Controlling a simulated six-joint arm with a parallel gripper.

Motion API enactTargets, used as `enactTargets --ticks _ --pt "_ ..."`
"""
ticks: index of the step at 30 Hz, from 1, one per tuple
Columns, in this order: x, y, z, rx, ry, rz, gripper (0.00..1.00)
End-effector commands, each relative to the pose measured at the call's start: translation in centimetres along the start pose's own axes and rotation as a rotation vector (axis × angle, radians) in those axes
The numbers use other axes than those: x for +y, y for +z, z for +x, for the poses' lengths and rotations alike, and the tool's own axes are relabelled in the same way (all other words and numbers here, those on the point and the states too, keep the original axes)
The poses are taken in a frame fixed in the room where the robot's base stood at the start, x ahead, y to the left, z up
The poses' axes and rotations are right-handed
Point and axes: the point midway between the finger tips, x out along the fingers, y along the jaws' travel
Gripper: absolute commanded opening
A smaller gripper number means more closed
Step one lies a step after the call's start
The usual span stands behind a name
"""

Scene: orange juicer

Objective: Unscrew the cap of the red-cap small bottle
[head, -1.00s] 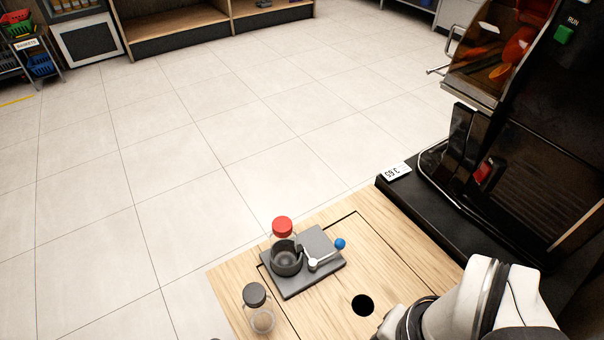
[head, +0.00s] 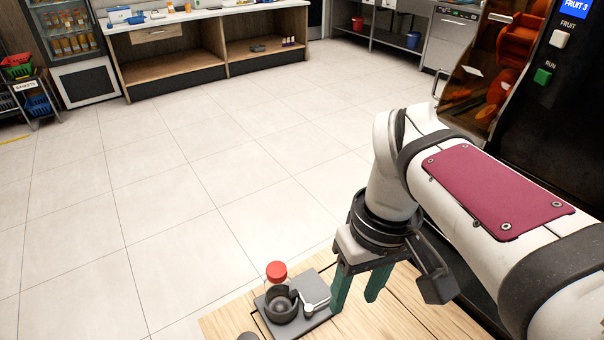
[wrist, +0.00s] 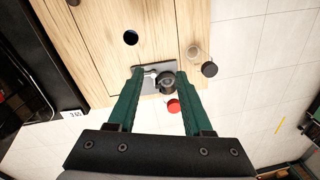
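The small bottle with the red cap (head: 276,270) stands upright in a dark round holder (head: 281,308) on a grey base plate. The cap is on the bottle. In the wrist view the red cap (wrist: 172,106) shows between my fingers, below the holder (wrist: 167,81). My gripper (head: 356,298) points down, open and empty, above and to the right of the bottle. Its two green fingers (wrist: 159,72) are wide apart in the wrist view and do not visibly touch anything. The holder's lever (head: 315,305) is partly visible; its blue knob is not seen.
A dark-capped clear bottle (wrist: 210,70) stands beside the plate; only its cap top (head: 248,337) shows in the head view. The wooden table (wrist: 100,40) has a round hole (wrist: 131,37). The black juicer (head: 560,110) stands at right, behind my arm.

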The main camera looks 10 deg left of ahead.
Motion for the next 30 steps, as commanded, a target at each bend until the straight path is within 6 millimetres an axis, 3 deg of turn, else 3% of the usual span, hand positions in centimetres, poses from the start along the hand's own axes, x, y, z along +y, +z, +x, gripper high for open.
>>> enactTargets --ticks 1,3,5,6,9,14,24,30 --pt "-0.9 -4.1 -1.0 -0.013 0.016 -0.254 0.61" --pt "-2.6 -8.9 -1.9 -0.027 0.040 -0.601 0.74" --pt "-4.3 -12.1 -2.2 -0.038 0.056 -0.838 0.85" --pt "-5.3 -13.6 -2.2 -0.043 0.063 -0.962 0.85" --pt "-6.9 -15.8 -2.1 -0.053 0.074 -1.146 0.85" --pt "-7.0 -16.2 -0.5 -0.058 0.076 -1.195 0.85" --pt "-6.2 -16.1 8.7 -0.056 0.075 -1.191 0.85" --pt "-5.8 -16.2 12.4 -0.053 0.077 -1.190 0.85"
